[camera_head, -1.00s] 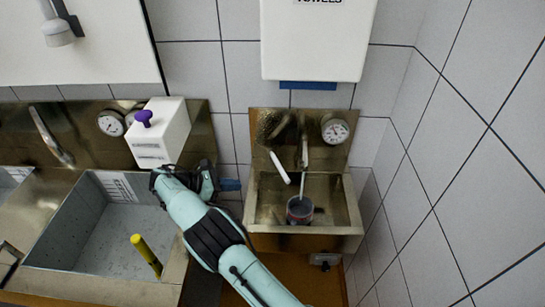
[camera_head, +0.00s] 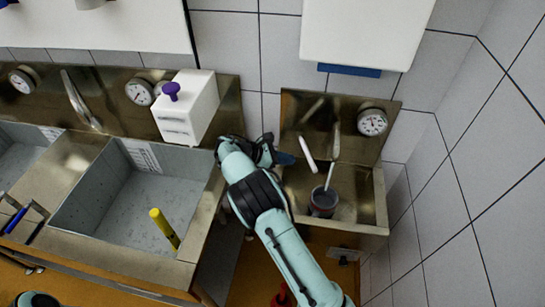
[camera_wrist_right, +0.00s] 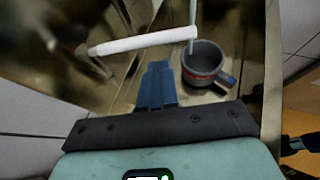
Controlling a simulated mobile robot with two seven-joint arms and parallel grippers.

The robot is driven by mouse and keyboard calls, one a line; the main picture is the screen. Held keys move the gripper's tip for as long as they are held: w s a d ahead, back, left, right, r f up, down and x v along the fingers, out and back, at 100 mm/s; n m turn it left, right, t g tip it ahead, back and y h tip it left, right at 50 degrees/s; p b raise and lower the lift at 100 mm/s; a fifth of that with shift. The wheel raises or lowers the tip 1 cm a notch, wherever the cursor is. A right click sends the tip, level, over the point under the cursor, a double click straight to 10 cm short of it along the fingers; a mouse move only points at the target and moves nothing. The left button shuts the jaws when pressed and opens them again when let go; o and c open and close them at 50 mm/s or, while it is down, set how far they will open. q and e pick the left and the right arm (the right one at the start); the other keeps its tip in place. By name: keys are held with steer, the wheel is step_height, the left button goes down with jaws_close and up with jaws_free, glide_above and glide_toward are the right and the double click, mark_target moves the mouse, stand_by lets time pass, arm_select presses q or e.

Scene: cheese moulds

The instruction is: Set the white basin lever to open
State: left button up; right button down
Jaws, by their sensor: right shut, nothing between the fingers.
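The white basin lever (camera_head: 307,154) is a slim white bar inside the small steel basin (camera_head: 362,232) on the right. It slants down to the right in the head view. In the right wrist view the white lever (camera_wrist_right: 130,42) runs across, just beyond my fingers. My right gripper (camera_head: 285,158) is at the basin's left edge, left of the lever. Its blue fingertips (camera_wrist_right: 156,88) are together and empty, with a visible gap to the lever. My left gripper is not in view.
A dark mug (camera_head: 323,202) stands in the basin with a thin pale rod or stream above it. A gauge (camera_head: 372,122) is on the backplate. A white box with a purple knob (camera_head: 187,106) and a larger sink (camera_head: 100,225) holding a yellow stick (camera_head: 164,227) are left.

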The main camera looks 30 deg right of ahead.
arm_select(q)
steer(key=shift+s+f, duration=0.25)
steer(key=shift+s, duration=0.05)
arm_select(e)
steer(key=d, duration=0.2)
steer(key=s+d+f, duration=0.1)
steer(key=d, duration=0.1)
steer(key=shift+s, duration=0.1)
steer(key=shift+r, duration=0.1)
arm_select(q)
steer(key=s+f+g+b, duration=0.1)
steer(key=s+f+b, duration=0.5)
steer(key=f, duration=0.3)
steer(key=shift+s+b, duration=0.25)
steer(key=shift+b, duration=0.35)
arm_select(e)
steer(key=s+d+n+t, duration=0.2)
steer(key=d+n+t, duration=0.4)
steer(key=d, duration=0.2)
steer(key=shift+t, duration=0.4)
steer(key=shift+s+d, duration=0.15)
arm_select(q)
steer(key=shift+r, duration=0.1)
